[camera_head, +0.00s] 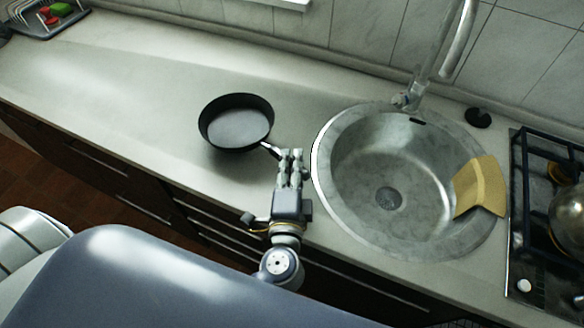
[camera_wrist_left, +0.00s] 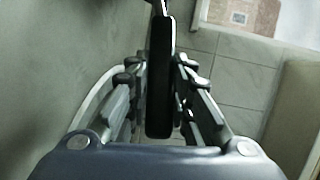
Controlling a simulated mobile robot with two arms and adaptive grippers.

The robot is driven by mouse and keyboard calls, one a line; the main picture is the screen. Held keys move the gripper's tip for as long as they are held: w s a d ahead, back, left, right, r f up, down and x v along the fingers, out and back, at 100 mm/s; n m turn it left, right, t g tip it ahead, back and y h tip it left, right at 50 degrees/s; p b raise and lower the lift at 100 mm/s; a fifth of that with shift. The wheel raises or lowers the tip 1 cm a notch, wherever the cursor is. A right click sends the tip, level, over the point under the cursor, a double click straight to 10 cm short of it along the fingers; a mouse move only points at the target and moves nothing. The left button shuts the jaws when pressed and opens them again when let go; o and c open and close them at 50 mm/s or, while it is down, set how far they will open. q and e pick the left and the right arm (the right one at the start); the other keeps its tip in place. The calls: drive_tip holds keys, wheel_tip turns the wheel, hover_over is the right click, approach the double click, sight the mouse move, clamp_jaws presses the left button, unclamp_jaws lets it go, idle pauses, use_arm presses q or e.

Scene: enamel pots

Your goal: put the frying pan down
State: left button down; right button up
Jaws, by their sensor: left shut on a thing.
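The black frying pan (camera_head: 236,124) is over the light countertop, left of the sink, with its open side up. I cannot tell whether its base touches the counter. Its handle points down and right to my left gripper (camera_head: 290,158), which is shut on it. In the left wrist view the dark handle (camera_wrist_left: 159,75) runs between the fingers of my left gripper (camera_wrist_left: 154,85); the pan's body is out of that view. My right gripper is not in view.
The round steel sink (camera_head: 335,215) is right of my left gripper, with a yellow cloth (camera_head: 480,187) over its rim. A faucet (camera_head: 432,65) stands behind it. A gas stove (camera_head: 540,200) is at the far right. A dish rack (camera_head: 45,18) is at the far left. The counter (camera_head: 120,95) left of the pan is clear.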

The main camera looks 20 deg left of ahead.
use_arm(q)
drive_tip(key=shift+f+b, duration=1.5)
drive_tip(key=shift+f, duration=0.2)
drive_tip(key=shift+r, duration=0.1)
drive_tip(key=c, duration=1.9)
unclamp_jaws()
drive_tip(key=shift+f, duration=0.3)
drive_tip(key=o, duration=0.5)
drive_tip(key=shift+c, duration=0.2)
drive_tip(key=shift+d, duration=0.1)
drive_tip(key=shift+r, duration=0.1)
